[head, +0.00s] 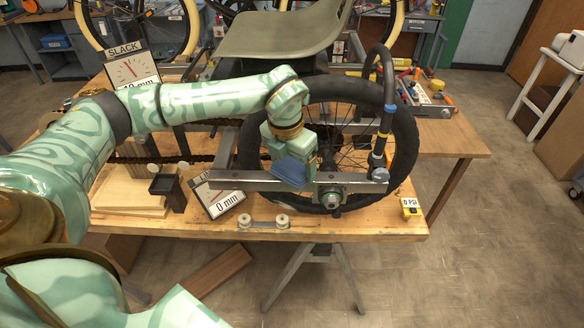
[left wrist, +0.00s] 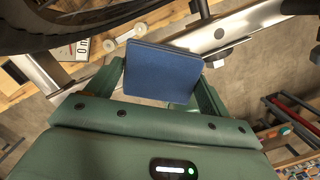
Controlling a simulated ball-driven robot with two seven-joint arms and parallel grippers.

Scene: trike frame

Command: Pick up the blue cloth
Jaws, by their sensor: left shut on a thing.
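The blue cloth (head: 290,172) is a flat, folded square held in my left gripper (head: 292,160), beside the near side of the trike's wheel and just above the metal frame bar. In the left wrist view the cloth (left wrist: 162,72) sits between the two green fingers of my left gripper (left wrist: 160,88), which is shut on it. The cloth hides part of the bar and wheel behind it. My right gripper is not in view.
The wheel (head: 404,150) stands on the wooden bench (head: 455,140) under a grey-green seat (head: 280,32). A "0 mm" gauge (head: 218,197), a black holder (head: 170,188), two small rollers (head: 263,222) and a "0 PSI" gauge (head: 411,208) are near the front edge.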

